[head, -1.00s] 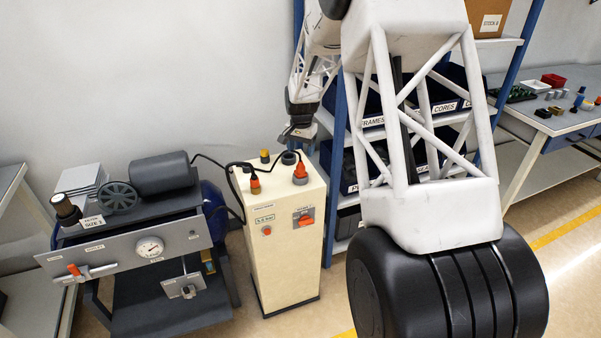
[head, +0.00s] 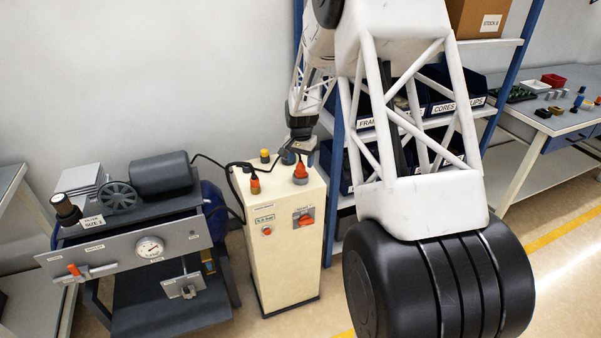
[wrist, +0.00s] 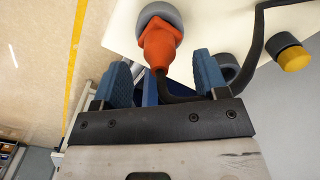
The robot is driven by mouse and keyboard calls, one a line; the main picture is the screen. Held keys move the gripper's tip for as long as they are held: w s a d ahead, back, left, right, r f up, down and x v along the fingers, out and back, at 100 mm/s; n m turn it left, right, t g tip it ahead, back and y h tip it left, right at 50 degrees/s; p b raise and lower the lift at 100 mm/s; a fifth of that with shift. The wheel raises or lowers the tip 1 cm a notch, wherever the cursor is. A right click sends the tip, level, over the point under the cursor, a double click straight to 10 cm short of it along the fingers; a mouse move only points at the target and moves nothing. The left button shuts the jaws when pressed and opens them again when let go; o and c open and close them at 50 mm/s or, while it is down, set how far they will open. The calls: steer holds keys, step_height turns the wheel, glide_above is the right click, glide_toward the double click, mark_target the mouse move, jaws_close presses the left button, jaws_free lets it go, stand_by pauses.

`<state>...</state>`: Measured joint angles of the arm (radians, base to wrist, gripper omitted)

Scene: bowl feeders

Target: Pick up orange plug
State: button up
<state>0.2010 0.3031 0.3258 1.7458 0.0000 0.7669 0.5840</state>
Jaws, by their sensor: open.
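The orange plug (head: 300,170) stands in a grey round socket on top of the cream cabinet (head: 280,215). In the wrist view the orange plug (wrist: 161,47) lies between and beyond the blue fingers, its narrow end toward me. My gripper (wrist: 160,62) is open, with a finger to each side of the plug and a visible gap at both sides. In the head view my gripper (head: 299,148) is just above and behind the plug. A second, smaller orange-topped plug (head: 255,186) stands at the cabinet's left front.
A yellow-capped connector (wrist: 292,57) and an empty dark ring socket (wrist: 228,66) are right of the plug in the wrist view. A black cable (wrist: 258,40) loops close to the right finger. A machine bench (head: 130,245) stands left; blue shelving (head: 335,130) is behind.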

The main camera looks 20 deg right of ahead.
steer(key=shift+f, duration=1.6)
steer(key=shift+c, duration=0.3)
steer(key=c, duration=1)
steer(key=shift+r, duration=0.2)
steer(key=shift+c, duration=0.2)
steer(key=shift+r, duration=0.55)
step_height(320, 180, up, 2)
steer(key=shift+r, duration=0.1)
steer(key=s+a+r, duration=0.1)
steer(key=s+a, duration=0.2)
steer(key=s, duration=1.2)
steer(key=shift+s+r, duration=0.2)
steer(key=shift+s, duration=0.1)
